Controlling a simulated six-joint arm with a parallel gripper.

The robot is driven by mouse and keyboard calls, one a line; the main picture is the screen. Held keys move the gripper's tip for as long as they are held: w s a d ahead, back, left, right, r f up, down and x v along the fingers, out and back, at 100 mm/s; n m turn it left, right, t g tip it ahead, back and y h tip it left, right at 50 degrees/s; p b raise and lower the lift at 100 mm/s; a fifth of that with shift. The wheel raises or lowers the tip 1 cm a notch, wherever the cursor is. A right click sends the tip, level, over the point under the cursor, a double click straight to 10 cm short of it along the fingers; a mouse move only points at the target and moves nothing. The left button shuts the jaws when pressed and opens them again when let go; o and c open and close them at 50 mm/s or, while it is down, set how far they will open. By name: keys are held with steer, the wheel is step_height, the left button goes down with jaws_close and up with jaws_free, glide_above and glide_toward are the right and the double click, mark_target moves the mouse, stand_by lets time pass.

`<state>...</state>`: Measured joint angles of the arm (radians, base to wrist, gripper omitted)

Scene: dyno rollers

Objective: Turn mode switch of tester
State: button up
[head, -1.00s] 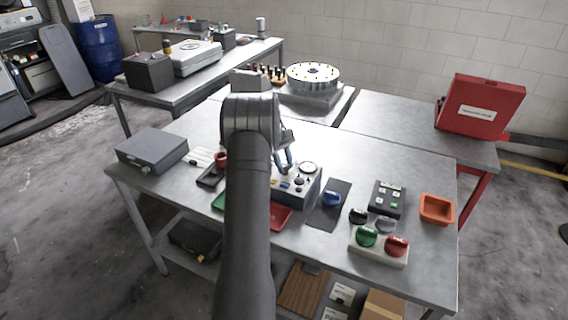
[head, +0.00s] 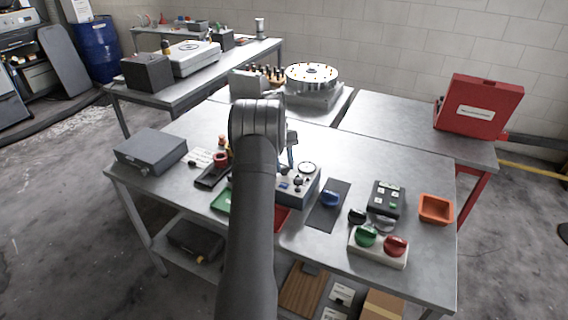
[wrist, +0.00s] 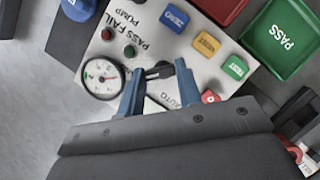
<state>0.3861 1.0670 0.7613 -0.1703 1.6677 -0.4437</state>
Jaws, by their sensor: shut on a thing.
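The tester (head: 312,190) is a grey box with a light panel on the table, partly hidden behind my arm in the head view. In the wrist view its panel (wrist: 148,25) shows a round gauge (wrist: 102,77), PASS, FAIL and PUMP lettering and coloured buttons. The black mode switch (wrist: 160,71) sits between the two blue fingertips of my gripper (wrist: 159,73), which is shut on it. Lettering ending in "AUTO" shows beside the switch, partly covered by a finger. In the head view my gripper (head: 290,157) is low over the tester's back part.
Green PASS tray (wrist: 284,38) and a red tray (wrist: 222,6) lie next to the tester. A blue knob (head: 331,198) rests on a dark mat to the right. A grey case (head: 150,151) stands left. The table's back right is clear.

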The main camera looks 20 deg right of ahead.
steer(key=o, duration=1)
steer(key=shift+r, duration=0.1)
steer(key=v, duration=0.7)
steer(key=shift+w+r, duration=0.1)
steer(key=shift+r, duration=0.05)
steer(key=x, duration=0.7)
steer(key=shift+f, duration=0.3)
steer(key=shift+r, duration=0.1)
